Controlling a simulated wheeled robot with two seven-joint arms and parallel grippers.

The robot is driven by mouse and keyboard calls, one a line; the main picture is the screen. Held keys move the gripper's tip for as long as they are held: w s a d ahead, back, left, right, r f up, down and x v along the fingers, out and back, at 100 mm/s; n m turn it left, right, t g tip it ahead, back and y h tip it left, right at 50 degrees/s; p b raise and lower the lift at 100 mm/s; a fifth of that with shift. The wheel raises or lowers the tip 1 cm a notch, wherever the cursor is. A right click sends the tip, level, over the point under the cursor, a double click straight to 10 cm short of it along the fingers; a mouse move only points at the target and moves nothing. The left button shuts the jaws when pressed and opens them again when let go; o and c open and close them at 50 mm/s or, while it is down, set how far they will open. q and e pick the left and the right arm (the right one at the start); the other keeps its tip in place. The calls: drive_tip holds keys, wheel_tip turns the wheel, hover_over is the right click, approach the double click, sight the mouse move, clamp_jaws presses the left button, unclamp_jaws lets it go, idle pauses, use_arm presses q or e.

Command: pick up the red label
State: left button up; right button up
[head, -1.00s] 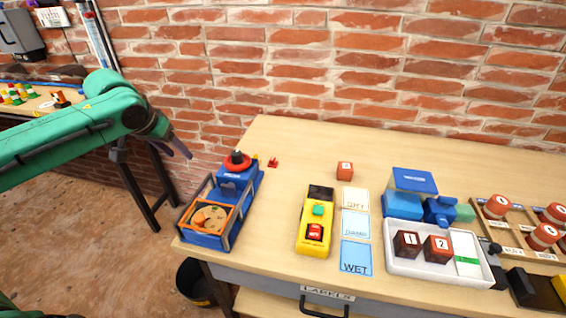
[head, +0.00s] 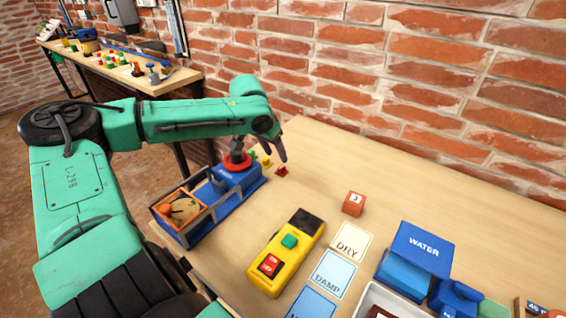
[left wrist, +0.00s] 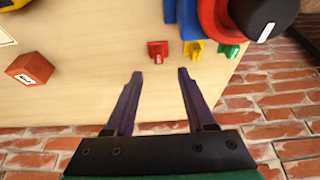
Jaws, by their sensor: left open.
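The red label (head: 282,171) is a small red piece standing on the wooden table top, near the blue machine with a red ring. In the left wrist view the red label (left wrist: 158,51) lies just beyond my fingertips, roughly centred between them. A yellow label (left wrist: 194,47) and a green label (left wrist: 231,50) stand in a row to its right. My left gripper (left wrist: 160,73) is open, with nothing between its two dark fingers. In the head view my left gripper (head: 281,154) hangs near the red label, with its fingers pointing down. My right gripper is not in view.
The blue machine (head: 234,178) with its tray stands close to the labels. A red-orange cube (head: 353,204), a yellow control box (head: 287,253), cards and a blue WATER box (head: 421,246) stand nearer. A brick wall (head: 430,90) rises behind. The table is clear between the red label and the cube.

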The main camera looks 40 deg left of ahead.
sight(282, 167)
use_arm(q)
drive_tip(key=shift+w+d+f, duration=0.1)
drive_tip(key=shift+w+f, duration=0.15)
drive_tip(key=shift+f, duration=0.4)
drive_tip(key=shift+w+f, duration=0.1)
drive_tip(key=shift+f, duration=0.25)
drive_tip(key=b+x, duration=0.1)
drive_tip(key=x, duration=0.3)
drive_tip(key=shift+w+f, duration=0.1)
drive_tip(key=shift+f, duration=0.1)
drive_tip(key=shift+c, duration=0.9)
clamp_jaws()
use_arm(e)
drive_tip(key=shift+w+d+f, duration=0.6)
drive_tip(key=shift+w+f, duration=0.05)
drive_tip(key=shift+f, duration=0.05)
